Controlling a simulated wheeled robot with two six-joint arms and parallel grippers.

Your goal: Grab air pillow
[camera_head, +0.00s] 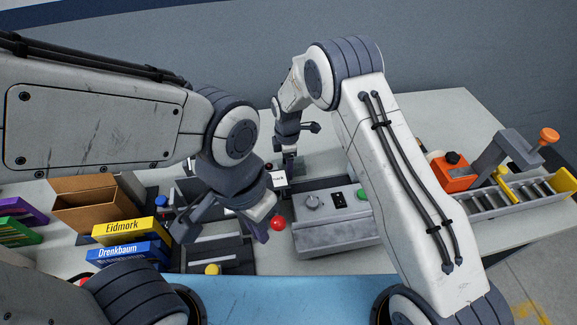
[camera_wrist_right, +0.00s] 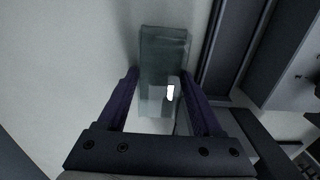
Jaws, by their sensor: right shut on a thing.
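The air pillow (camera_wrist_right: 163,50) is a translucent grey-green, box-like shape in the right wrist view. It lies between the two purple-sided fingers of my right gripper (camera_wrist_right: 165,95), which is shut on it. A bright glint shows on its near part. In the head view my right gripper (camera_head: 290,160) is at the back of the table, and I cannot make out the pillow there. My left gripper (camera_head: 225,228) hangs over the dark trays with its fingers apart and nothing visible between them.
A grey control box (camera_head: 335,235) with a green button stands at the middle, near a red ball-like knob (camera_head: 278,224). Yellow (camera_head: 130,230) and blue (camera_head: 130,250) boxes and an open cardboard box (camera_head: 95,210) are at left. An orange-knobbed device (camera_head: 500,165) stands at right. The back right table is clear.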

